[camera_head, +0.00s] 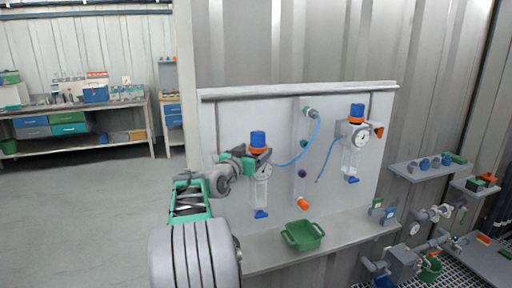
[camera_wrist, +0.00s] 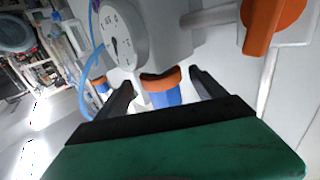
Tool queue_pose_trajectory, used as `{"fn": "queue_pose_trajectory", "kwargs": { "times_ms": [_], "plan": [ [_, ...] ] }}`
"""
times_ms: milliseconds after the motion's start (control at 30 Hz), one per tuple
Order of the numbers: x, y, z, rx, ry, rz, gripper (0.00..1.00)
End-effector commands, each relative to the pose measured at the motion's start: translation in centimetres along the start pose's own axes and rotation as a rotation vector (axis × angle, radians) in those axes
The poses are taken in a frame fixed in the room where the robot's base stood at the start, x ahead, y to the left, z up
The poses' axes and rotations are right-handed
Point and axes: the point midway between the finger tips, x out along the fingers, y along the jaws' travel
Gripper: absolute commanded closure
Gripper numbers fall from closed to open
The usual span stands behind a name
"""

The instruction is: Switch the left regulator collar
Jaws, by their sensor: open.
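The left regulator in the head view has a blue knob (camera_head: 258,138), an orange collar (camera_head: 258,150), a round gauge (camera_head: 264,170) and a clear bowl below. My gripper (camera_head: 248,160) is at the regulator's left side, close to the collar. In the wrist view the picture is turned over. My gripper (camera_wrist: 162,82) is open, with one dark finger on each side of the orange collar (camera_wrist: 162,78) and blue knob (camera_wrist: 166,97). I cannot tell whether the fingers touch the collar. The gauge (camera_wrist: 124,35) shows beside them. My gripper partly hides the knob.
A right regulator (camera_head: 355,135) has its own blue knob and orange handle. Blue hoses hang between the two. A green basket (camera_head: 303,235) stands on the panel's shelf. An orange handle (camera_wrist: 270,22) is near my fingers in the wrist view.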

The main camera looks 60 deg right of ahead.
Motion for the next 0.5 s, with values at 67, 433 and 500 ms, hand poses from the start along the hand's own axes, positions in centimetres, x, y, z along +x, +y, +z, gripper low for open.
{"fn": "queue_pose_trajectory", "kwargs": {
  "times_ms": [67,433,500],
  "plan": [
    [1.1,0.0,-0.2,0.000,0.000,0.001,0.20],
    [1.8,-0.1,-0.1,0.000,0.000,-0.003,0.23],
    [1.8,-0.1,-0.1,0.000,0.000,-0.003,0.29]
  ]
}}
